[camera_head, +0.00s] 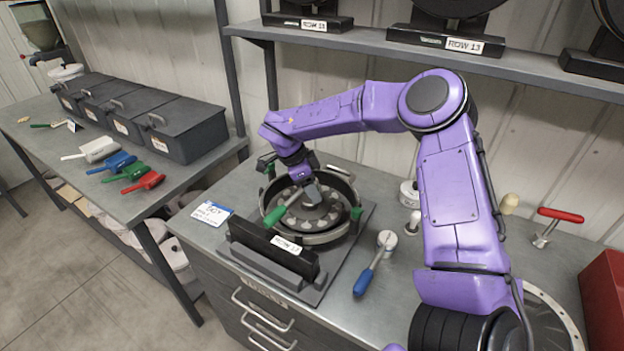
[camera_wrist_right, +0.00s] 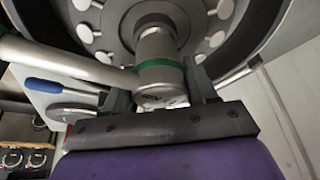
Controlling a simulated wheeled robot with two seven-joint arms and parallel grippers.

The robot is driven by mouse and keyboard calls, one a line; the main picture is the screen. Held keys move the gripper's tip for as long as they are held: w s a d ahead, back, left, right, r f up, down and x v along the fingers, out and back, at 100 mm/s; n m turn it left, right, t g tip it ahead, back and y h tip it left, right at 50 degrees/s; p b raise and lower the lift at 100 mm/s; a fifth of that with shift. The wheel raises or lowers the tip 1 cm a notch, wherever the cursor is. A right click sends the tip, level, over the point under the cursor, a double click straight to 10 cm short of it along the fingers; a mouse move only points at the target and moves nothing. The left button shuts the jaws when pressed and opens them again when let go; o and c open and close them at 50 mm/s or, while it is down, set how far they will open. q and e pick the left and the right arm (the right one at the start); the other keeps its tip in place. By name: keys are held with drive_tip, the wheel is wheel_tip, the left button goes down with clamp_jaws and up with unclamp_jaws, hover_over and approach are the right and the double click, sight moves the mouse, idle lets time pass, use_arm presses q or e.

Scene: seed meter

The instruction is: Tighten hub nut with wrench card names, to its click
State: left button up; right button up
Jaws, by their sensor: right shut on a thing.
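The seed meter (camera_head: 349,224) sits open on its stand on the bench, its round disc facing up. A wrench with a green handle (camera_head: 279,212) lies across it; its head, with a green band (camera_wrist_right: 160,68), is over the disc's hub in the right wrist view. The hub nut is hidden under this head. My right gripper (camera_head: 309,190) is shut on the green wrench's head, one finger on each side. A blue-handled wrench (camera_head: 368,276) lies on the bench to the right. My left gripper is out of view.
A ROW 13 plate (camera_head: 286,246) stands at the stand's front. White, blue, green and red scoops lie on the left table, before dark lidded bins (camera_head: 185,130). A red-handled tool (camera_head: 553,222) and a red box (camera_head: 604,300) are at the right. A shelf (camera_head: 400,48) runs behind.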

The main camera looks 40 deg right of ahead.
drive_tip(key=shift+f, duration=0.3)
idle(0.5)
drive_tip(key=o, duration=1.8)
drive_tip(key=shift+o, duration=0.2)
drive_tip(key=shift+r+p, duration=0.1)
drive_tip(key=shift+p, duration=0.2)
wheel_tip(320, 180, up, 6)
drive_tip(key=p, duration=0.6)
drive_tip(key=shift+p, duration=0.3)
drive_tip(key=shift+s, duration=0.1)
